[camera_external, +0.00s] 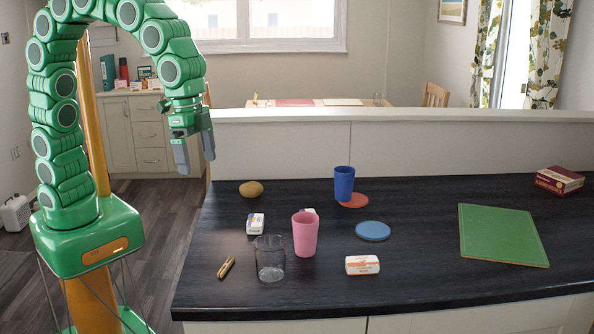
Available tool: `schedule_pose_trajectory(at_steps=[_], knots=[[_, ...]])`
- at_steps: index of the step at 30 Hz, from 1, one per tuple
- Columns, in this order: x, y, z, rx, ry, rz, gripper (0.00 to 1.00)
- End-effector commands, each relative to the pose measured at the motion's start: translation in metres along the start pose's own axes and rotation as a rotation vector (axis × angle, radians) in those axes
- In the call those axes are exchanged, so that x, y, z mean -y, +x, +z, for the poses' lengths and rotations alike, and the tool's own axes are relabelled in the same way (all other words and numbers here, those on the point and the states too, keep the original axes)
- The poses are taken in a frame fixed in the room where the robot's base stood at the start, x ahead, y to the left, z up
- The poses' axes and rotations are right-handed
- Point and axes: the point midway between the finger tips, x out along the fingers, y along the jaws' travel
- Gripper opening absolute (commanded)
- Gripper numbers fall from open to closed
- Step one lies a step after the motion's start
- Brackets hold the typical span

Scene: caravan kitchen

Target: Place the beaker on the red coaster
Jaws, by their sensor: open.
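Three cup-like vessels stand upright on the dark counter: a blue cup (344,183), a pink cup (305,234) and a clear glass (270,259). I cannot tell for certain which one is the beaker. The red coaster (358,201) lies flat towards the back of the counter. The blue cup overlaps its left part in the picture; whether it stands on the coaster or just beside it is unclear. My gripper (196,160) is open and empty, pointing down beyond the counter's left back corner, higher than the cups and apart from them.
A blue coaster (373,231), a white-and-orange packet (362,265), a small white box (256,224), a potato-like item (251,189) and a pocketknife-like item (226,267) lie around. A green board (502,235) and red box (559,180) are right. A raised ledge (420,116) runs behind.

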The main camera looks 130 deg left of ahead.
Motion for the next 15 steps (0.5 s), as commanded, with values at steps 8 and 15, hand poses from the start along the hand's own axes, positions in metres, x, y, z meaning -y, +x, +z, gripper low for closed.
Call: schedule_pose_trajectory(at_steps=[8,15], knots=[[-0.049,-0.009,0.095,0.077,0.113,0.003,0.94],[-0.071,-0.011,0.179,0.147,0.199,-0.001,0.94]])
